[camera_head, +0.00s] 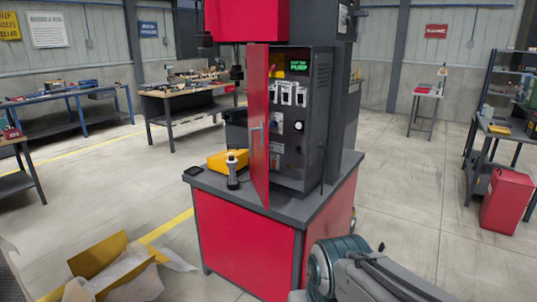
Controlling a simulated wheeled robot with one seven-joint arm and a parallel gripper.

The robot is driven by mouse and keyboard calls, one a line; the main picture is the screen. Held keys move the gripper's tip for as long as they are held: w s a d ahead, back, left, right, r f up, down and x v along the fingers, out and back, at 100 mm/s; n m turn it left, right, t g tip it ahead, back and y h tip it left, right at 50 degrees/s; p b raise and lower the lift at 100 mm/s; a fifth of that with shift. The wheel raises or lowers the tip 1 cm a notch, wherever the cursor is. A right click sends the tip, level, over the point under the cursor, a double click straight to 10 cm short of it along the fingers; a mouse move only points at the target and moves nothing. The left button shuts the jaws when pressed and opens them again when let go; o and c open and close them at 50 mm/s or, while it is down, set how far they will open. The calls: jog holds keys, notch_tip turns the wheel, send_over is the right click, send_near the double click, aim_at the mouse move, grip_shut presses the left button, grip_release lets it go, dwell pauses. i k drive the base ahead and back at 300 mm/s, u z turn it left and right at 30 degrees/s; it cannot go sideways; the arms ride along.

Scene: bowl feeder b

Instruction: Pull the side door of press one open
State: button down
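The press (314,115) is a dark grey machine with a red top block, standing on a red cabinet with a grey top. Its tall narrow red side door (258,95) stands swung out from the housing, seen at a steep angle. A grey upright handle (257,136) is on the door's face. To the right of the door, a panel with a green lit display (299,65), white switches and a round knob shows uncovered. My gripper is not in view; only a part of my arm shows at the bottom right, apart from the door.
A yellow case (228,160), a dark handheld tool (233,177) and a small black tray lie on the cabinet top left of the door. An open cardboard box (110,268) lies on the floor at bottom left. Floor right of the cabinet is clear up to a red bin (506,203).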

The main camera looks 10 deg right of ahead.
aim_at(256, 60)
jog(key=z, duration=0.8)
jog(key=i, duration=0.95)
jog(key=z, duration=0.1)
